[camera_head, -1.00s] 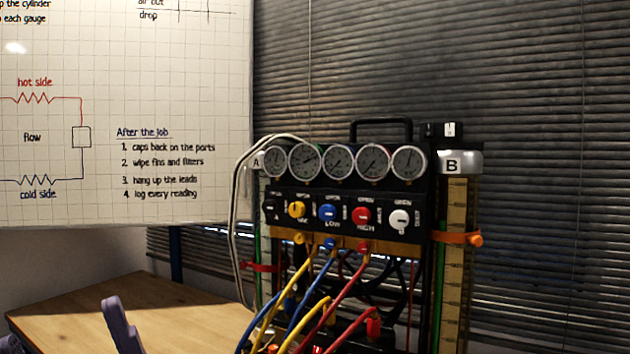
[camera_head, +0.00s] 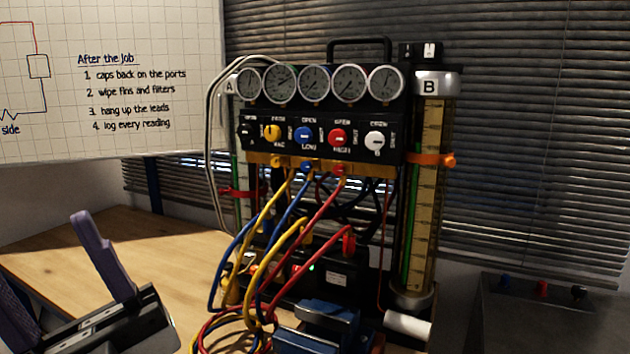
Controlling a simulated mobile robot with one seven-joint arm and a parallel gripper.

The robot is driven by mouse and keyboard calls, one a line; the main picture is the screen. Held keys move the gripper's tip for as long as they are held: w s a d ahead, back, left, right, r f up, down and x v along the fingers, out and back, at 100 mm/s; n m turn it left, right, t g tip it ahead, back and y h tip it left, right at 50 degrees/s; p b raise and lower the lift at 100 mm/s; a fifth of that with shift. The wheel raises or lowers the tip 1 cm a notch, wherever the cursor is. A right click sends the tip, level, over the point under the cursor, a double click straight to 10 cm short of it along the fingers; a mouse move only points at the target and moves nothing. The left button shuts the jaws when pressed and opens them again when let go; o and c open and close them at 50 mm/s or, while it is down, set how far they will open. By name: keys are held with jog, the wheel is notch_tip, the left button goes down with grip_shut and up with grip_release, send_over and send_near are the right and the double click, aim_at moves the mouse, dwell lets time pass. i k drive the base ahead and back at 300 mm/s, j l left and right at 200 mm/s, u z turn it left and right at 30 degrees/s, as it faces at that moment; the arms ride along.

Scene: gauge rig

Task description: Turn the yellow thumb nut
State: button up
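The gauge rig (camera_head: 350,155) stands on the wooden bench, with a row of dials above a black panel of coloured knobs. A small yellow thumb nut (camera_head: 278,161) appears on the brass bar below the panel, left of a blue one (camera_head: 306,167) and a red one (camera_head: 339,170). It is small, and its shape is hard to make out. A larger yellow knob (camera_head: 272,132) sits above it on the panel. My gripper (camera_head: 42,246) is at the lower left, its two purple fingers wide apart and nothing seen between them. It is well away from the rig.
Yellow, blue and red hoses (camera_head: 265,255) hang in front of the rig and coil on the bench. A blue metal block (camera_head: 325,330) is at the front. A grey box with knobs (camera_head: 540,310) stands at the right. The bench (camera_head: 110,240) at left is clear.

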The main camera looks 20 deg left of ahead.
aim_at(277, 163)
jog(key=u, duration=1.25)
jog(key=l+u, duration=0.4)
jog(key=l, duration=0.3)
jog(key=i, duration=0.05)
